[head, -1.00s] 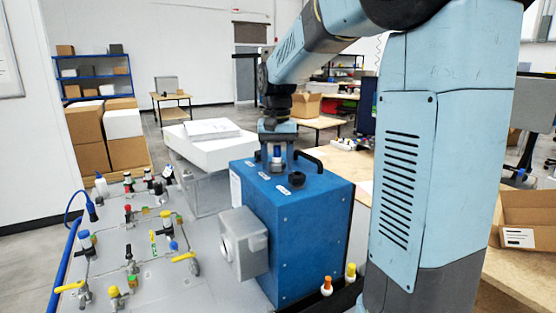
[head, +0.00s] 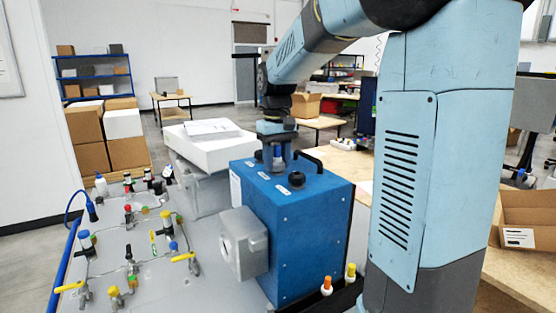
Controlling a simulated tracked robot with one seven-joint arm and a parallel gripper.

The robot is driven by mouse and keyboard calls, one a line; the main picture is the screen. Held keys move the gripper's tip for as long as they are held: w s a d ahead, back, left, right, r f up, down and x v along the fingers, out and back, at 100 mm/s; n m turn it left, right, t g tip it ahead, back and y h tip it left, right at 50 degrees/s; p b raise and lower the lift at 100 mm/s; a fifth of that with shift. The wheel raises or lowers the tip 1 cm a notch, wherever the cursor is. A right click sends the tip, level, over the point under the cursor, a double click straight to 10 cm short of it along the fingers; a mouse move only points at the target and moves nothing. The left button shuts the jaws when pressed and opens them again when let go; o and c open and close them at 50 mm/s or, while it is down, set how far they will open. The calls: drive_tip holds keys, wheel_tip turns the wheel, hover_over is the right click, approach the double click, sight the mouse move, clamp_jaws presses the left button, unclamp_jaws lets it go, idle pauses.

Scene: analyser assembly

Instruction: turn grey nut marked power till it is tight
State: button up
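The blue analyser box (head: 300,235) stands on the grey bench. Its top carries small white labels, too small to read, so I cannot tell which one says power. My gripper (head: 277,163) points straight down over the back left of the box top. Its fingers stand either side of a fitting with a blue upper part (head: 277,153). The grey nut at its base is mostly hidden, and I cannot tell whether the fingers touch it. A black knob-like fitting (head: 296,179) sits on the box top, in front and to the right.
A black handle (head: 308,158) rises from the box top close to the right of my gripper. A grey housing (head: 243,243) juts from the box's front. Valves and tubing fill the panel (head: 150,275) at left. A white carton (head: 208,146) stands behind.

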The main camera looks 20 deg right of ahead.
drive_tip(key=c, duration=0.6)
drive_tip(key=m, duration=1)
drive_tip(key=o, duration=1)
drive_tip(key=shift+r, duration=5)
drive_tip(key=shift+s, duration=0.1)
